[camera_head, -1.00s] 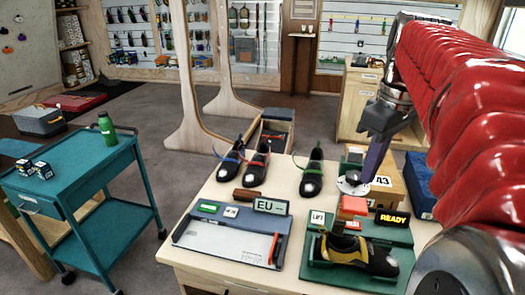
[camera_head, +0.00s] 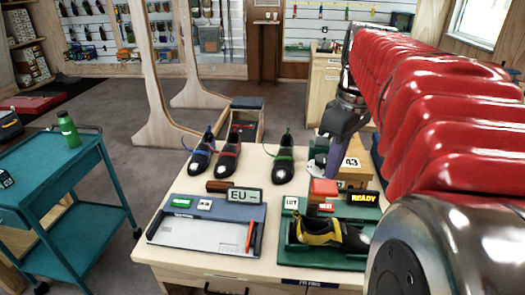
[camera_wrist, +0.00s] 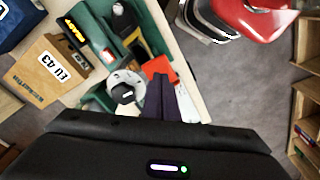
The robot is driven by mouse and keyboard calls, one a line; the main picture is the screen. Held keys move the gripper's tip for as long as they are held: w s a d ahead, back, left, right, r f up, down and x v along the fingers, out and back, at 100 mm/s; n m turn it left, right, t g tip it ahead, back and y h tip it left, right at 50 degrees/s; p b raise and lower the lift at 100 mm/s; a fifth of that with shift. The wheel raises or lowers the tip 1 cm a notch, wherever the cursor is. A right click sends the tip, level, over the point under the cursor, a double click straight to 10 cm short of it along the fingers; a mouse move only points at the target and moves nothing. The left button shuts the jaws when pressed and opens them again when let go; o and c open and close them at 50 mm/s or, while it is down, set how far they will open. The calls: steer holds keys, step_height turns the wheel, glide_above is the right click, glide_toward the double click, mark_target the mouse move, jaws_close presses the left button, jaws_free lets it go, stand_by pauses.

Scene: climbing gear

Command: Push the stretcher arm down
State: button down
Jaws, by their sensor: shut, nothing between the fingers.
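The stretcher is a green machine (camera_head: 345,262) on the wooden table, with a black and yellow shoe (camera_head: 325,234) lying in it. The stretcher arm's red block (camera_head: 323,188) stands raised above the shoe; it also shows in the wrist view (camera_wrist: 158,67). My gripper (camera_head: 331,168) is above and just behind the red block, with its purple fingers shut and empty. In the wrist view my gripper's fingers (camera_wrist: 166,80) point toward the red block and overlap its lower edge. I cannot tell whether they touch it.
A lit READY sign (camera_head: 359,197) stands behind the stretcher. A grey measuring tray (camera_head: 195,235) with an EU display lies to its left. Several dark shoes (camera_head: 229,155) stand behind. A teal cart (camera_head: 60,215) is at far left.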

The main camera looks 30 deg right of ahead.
steer(key=shift+w+f, duration=0.1)
steer(key=shift+f, duration=1.3)
step_height(320, 180, down, 14)
steer(key=s, duration=0.2)
steer(key=shift+s+d+r, duration=0.2)
steer(key=shift+s+d, duration=0.2)
steer(key=shift+d, duration=0.05)
stand_by(0.6)
